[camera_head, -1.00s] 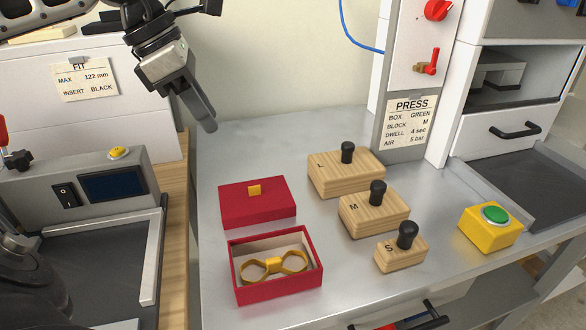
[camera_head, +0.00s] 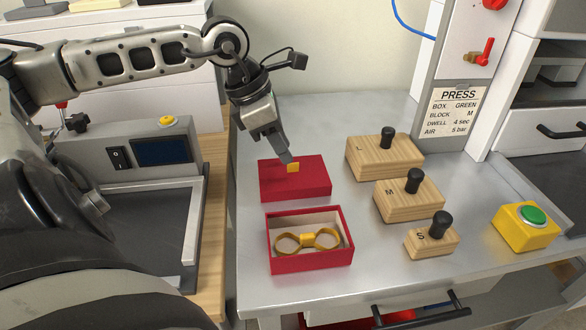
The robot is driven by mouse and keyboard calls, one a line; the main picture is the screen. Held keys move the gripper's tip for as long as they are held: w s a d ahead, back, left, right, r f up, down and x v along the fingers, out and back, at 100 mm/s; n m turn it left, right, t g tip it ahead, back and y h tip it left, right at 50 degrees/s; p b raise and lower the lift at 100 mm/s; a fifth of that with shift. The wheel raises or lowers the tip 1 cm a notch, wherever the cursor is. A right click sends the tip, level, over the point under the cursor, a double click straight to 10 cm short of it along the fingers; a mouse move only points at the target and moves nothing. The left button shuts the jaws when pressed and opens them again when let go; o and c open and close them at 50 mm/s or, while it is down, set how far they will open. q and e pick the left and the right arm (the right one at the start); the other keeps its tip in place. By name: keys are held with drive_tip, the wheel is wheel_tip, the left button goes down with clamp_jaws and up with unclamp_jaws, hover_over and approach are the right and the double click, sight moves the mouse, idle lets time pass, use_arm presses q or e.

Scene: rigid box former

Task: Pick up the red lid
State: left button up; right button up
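The red lid (camera_head: 308,187) lies flat on the grey metal table, with a small yellow knob (camera_head: 293,167) on top. My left gripper (camera_head: 287,157) points down just above the lid, with its fingertips at or just behind the knob. I cannot tell whether the fingers touch the knob or how far apart they are. The open red box (camera_head: 310,265) stands in front of the lid and holds a yellow glasses-shaped insert (camera_head: 308,240). My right gripper is not in view.
Wooden blocks marked L (camera_head: 385,158), M (camera_head: 408,202) and S (camera_head: 431,241) with black knobs stand right of the lid. A yellow box with a green button (camera_head: 527,228) sits further right. The press post (camera_head: 455,110) rises behind.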

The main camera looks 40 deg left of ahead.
sight(293, 173)
use_arm(q)
drive_tip(key=x, duration=0.3)
drive_tip(key=shift+w+d+f+p, duration=0.15)
drive_tip(key=shift+f+p, duration=0.05)
drive_tip(key=shift+p, duration=0.2)
drive_tip(key=shift+f, duration=0.15)
clamp_jaws()
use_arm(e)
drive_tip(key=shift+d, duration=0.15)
